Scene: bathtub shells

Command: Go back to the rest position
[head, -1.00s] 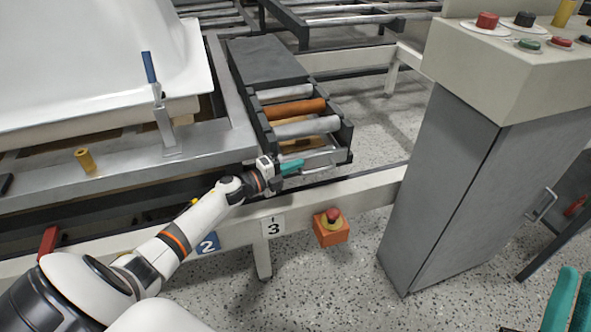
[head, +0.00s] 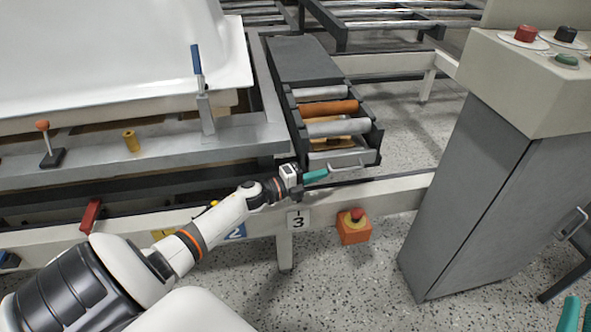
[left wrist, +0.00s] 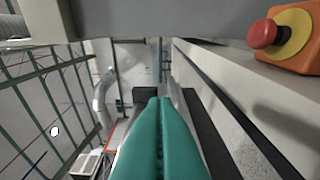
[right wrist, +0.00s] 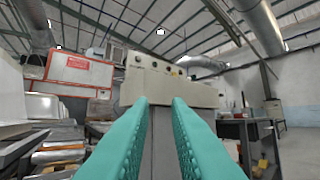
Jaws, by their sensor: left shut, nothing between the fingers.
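My left gripper (head: 316,175) is at the front of the roller drawer, beside its silver handle (head: 345,165). Its teal fingers are together with nothing between them, also in the left wrist view (left wrist: 160,135). I cannot tell whether they touch the handle. My right gripper (right wrist: 160,135) has its teal fingers apart and empty in the right wrist view, facing the grey control cabinet. In the head view only a bit of it (head: 568,314) shows at the bottom right corner.
The drawer with silver and orange rollers (head: 330,108) stands pulled out from the frame. An orange emergency-stop box (head: 353,228) hangs below the beam. The control cabinet (head: 470,190) stands right. A white tub shell (head: 110,60) lies left. Speckled floor is clear between.

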